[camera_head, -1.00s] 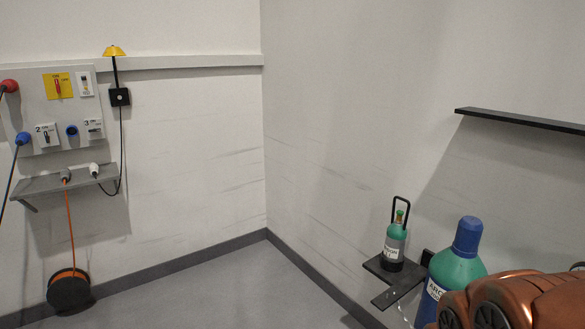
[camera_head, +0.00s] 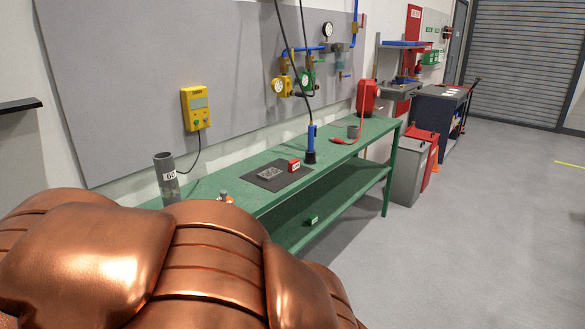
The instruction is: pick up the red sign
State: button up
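A tall red panel with pale marks (camera_head: 412,25), which looks like a sign, hangs on the far wall above the grey stand. A small red block with a white label (camera_head: 294,165) stands on the green bench, by the dark mat. I cannot tell which of these is the red sign. Copper-coloured links of my own arm fill the lower left of the head view. My gripper is not in view.
The green bench (camera_head: 232,187) runs along the left wall, bearing a grey tube (camera_head: 166,178), a dark mat (camera_head: 275,176) and a blue torch-like tool (camera_head: 311,143). The floor at right is clear.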

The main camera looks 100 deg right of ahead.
aim_at(294, 166)
jog(key=z, duration=4.35)
jog(key=i, duration=1.7)
jog(key=u, duration=2.85)
